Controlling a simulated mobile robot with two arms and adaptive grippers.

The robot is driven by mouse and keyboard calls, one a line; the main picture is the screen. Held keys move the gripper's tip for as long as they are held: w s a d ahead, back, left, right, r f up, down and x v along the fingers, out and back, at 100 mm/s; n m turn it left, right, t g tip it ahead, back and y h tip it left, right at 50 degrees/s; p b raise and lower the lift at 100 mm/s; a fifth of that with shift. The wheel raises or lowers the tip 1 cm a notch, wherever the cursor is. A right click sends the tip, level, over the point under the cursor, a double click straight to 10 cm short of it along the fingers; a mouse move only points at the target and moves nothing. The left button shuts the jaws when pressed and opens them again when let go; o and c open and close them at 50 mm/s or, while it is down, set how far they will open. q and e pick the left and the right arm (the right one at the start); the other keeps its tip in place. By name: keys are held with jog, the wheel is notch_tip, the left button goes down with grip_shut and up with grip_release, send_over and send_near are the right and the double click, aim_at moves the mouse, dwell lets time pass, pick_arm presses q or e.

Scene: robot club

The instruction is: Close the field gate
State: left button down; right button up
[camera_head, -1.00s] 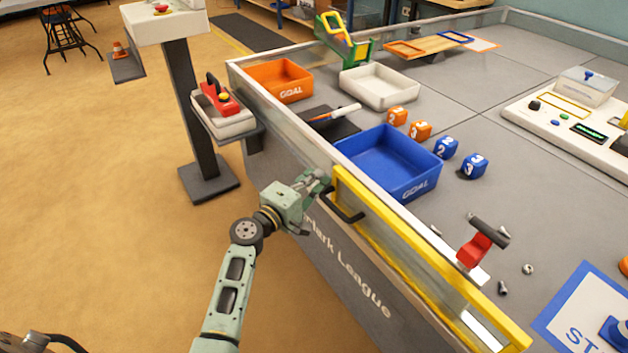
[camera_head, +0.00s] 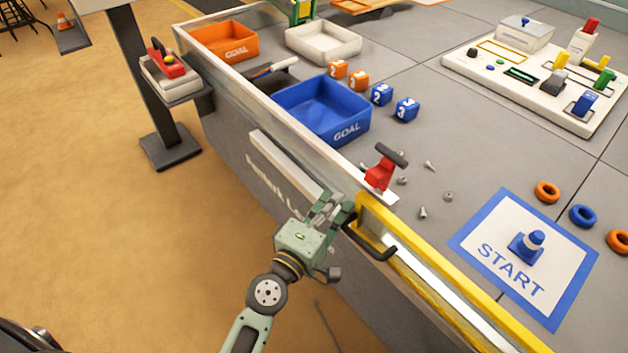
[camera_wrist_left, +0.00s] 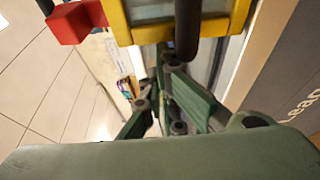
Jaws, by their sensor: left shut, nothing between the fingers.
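The field gate (camera_head: 440,283) is a yellow-framed panel on the outer side of the field wall, at lower right in the head view. Its near right end is cut off by the picture edge. A black bar handle (camera_head: 380,250) sticks out near its left end. My left gripper (camera_head: 338,207) is shut and empty, with its fingertips at the gate's left end; I cannot tell for sure whether they touch. In the left wrist view the yellow frame (camera_wrist_left: 135,37) and black handle (camera_wrist_left: 187,30) are just beyond the fingers (camera_wrist_left: 175,90). My right gripper is out of view.
A red clamp (camera_head: 380,172) stands on the wall by the gate's left end. Blue (camera_head: 357,135) and orange (camera_head: 222,57) goal bins lie inside the wall. A side stand (camera_head: 170,150) is at left. Floor outside the wall is open.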

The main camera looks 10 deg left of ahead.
aim_at(358, 210)
pick_arm(q)
jog(key=s+d, duration=0.2)
jog(key=d, duration=0.1)
jog(key=shift+s+d, duration=0.2)
jog(key=shift+s, duration=0.1)
jog(key=shift+s+d, duration=0.25)
jog(key=shift+d, duration=0.05)
jog(key=shift+d+f, duration=0.1)
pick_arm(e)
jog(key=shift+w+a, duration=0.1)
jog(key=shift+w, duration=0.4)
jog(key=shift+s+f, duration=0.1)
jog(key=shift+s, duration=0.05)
